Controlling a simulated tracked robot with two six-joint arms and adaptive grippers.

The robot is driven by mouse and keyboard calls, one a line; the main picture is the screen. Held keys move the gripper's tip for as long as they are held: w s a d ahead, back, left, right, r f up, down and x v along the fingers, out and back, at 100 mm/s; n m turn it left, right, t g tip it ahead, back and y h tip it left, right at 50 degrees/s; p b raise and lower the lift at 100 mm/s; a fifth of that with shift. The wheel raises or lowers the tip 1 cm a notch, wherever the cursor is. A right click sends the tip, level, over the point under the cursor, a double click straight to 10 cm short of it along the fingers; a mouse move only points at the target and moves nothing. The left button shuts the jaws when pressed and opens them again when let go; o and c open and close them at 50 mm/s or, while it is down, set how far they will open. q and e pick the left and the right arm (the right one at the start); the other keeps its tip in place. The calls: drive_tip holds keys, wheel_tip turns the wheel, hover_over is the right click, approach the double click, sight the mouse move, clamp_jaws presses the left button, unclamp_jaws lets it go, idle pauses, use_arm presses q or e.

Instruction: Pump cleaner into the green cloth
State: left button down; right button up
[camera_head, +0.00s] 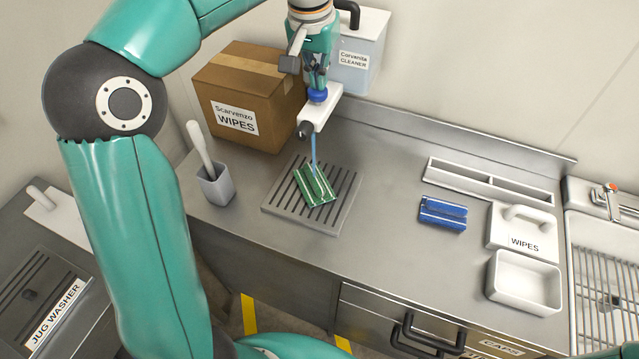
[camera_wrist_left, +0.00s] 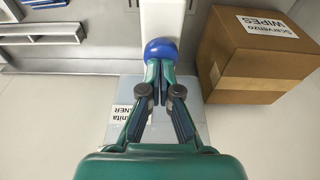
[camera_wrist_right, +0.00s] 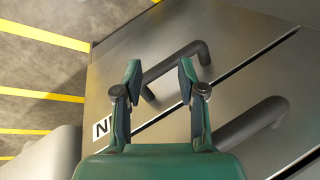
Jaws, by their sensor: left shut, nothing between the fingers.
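The green cloth (camera_head: 316,186) lies folded on a slotted drain grate (camera_head: 283,211) on the steel counter. The cleaner dispenser (camera_head: 361,50), labelled "Corvanita CLEANER", stands at the back, with a white arm (camera_head: 320,108) and a dark nozzle reaching out over the grate. A thin blue stream (camera_head: 314,153) runs down from it to the cloth. My left gripper (camera_head: 317,87) is shut and empty, its fingertips touching or just above the blue pump knob (camera_head: 317,95). The left wrist view shows the fingertips (camera_wrist_left: 159,62) at the knob (camera_wrist_left: 160,48). My right gripper (camera_wrist_right: 157,75) is open and empty near drawer handles.
A "Scarvenzo WIPES" box (camera_head: 250,95) stands left of the dispenser. A brush in a grey holder (camera_head: 216,186) is left of the grate. A blue cloth (camera_head: 443,213), a "WIPES" tub (camera_head: 522,232) and a white tray (camera_head: 524,283) sit right. Counter between is clear.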

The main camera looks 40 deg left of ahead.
use_arm(q)
drive_tip(key=shift+f+b, duration=0.3)
drive_tip(key=shift+f, duration=0.3)
drive_tip(key=shift+r, duration=0.1)
drive_tip(key=shift+w+p+v, duration=0.2)
drive_tip(key=shift+p+v, duration=0.7)
drive_tip(key=shift+p, duration=0.15)
drive_tip(key=shift+w+p+v, duration=0.2)
drive_tip(key=shift+p+v, duration=0.7)
drive_tip(key=shift+p, duration=0.1)
drive_tip(key=shift+a+r, duration=0.1)
drive_tip(key=shift+r, duration=0.1)
drive_tip(key=p+v, duration=0.4)
drive_tip(key=w+p+v, duration=0.1)
drive_tip(key=p, duration=0.1)
drive_tip(key=shift+a+r, duration=0.1)
drive_tip(key=shift+r, duration=0.4)
